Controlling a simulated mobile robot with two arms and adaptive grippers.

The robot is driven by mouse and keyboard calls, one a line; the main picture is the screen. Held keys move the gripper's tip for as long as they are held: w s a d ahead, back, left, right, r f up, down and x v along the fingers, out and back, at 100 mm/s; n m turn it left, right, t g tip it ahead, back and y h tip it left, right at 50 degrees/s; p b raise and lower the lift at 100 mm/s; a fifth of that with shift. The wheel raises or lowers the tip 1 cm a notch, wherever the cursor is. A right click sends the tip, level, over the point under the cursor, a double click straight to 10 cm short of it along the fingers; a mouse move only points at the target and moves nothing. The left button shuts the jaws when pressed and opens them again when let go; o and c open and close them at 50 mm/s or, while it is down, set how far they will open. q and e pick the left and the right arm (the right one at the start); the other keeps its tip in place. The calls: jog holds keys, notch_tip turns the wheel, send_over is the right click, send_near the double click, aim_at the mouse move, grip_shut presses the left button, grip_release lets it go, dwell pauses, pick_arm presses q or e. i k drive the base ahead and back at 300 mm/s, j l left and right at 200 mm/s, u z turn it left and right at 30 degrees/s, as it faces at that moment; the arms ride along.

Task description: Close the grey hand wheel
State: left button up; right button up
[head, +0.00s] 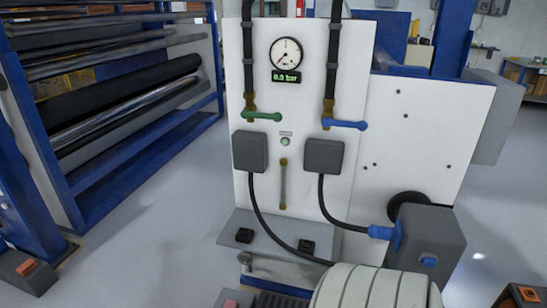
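I see no part that I can clearly make out as a grey hand wheel. A dark round part (408,203) sits on the white panel at the right, partly hidden behind a grey box (434,238); I cannot tell whether it is a wheel. A grey crank-like handle (262,268) shows low in the middle, below the panel's shelf. The white upright panel (224,70) carries a green lever (262,117) and a blue lever (346,124), both roughly level. Neither of my grippers is in view.
A round gauge (286,53) sits above a display reading 0.0 bar. Black hoses hang from two dark boxes (249,152). A pale ribbed body (375,288) fills the bottom right. A blue roller rack (150,145) stands at the left. Grey floor (160,240) is clear between.

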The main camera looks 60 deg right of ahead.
aim_at(244, 258)
jog(key=z, duration=1.65)
jog(key=i+z, duration=0.1)
jog(key=i, duration=0.15)
